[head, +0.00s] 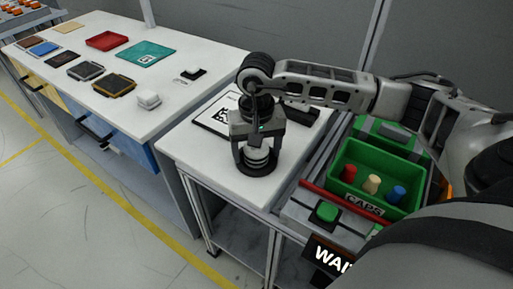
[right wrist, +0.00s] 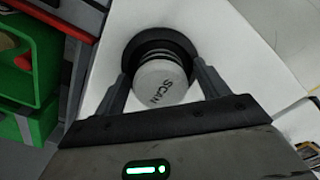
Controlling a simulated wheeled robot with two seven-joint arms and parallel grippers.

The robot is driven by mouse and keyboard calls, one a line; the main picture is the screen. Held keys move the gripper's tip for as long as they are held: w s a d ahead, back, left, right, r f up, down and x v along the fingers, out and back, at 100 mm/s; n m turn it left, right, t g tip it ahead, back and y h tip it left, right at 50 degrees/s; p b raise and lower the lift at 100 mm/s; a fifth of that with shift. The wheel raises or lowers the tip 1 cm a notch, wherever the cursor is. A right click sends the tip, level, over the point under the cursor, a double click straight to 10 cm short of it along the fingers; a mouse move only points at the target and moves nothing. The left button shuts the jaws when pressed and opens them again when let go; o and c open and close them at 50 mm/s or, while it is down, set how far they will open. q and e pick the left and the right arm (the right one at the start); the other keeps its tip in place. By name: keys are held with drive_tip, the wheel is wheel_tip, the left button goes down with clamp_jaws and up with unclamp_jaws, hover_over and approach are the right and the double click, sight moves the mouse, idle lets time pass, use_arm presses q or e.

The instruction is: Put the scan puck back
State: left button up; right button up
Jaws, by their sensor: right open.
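The scan puck (right wrist: 160,82) is a pale round piece marked SCAN in the right wrist view. It sits at a black round base (right wrist: 158,45) on the white table. In the head view the puck (head: 257,156) shows below my right gripper (head: 258,150), with the black base (head: 258,172) around its foot. My right gripper (right wrist: 160,90) is open, with one finger on each side of the puck. I cannot tell whether the fingers touch it. My left gripper is not in view.
A green CAPS bin (head: 380,172) with red, cream and blue caps stands right of the white table. A green button (head: 326,212) is in front of it. A board with a printed code (head: 213,118) lies behind the gripper. Trays and plates lie on the left bench (head: 165,80).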

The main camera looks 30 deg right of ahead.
wheel_tip(320, 180, up, 12)
drive_tip(key=b, duration=0.1)
drive_tip(key=shift+r, duration=0.15)
idle(0.6)
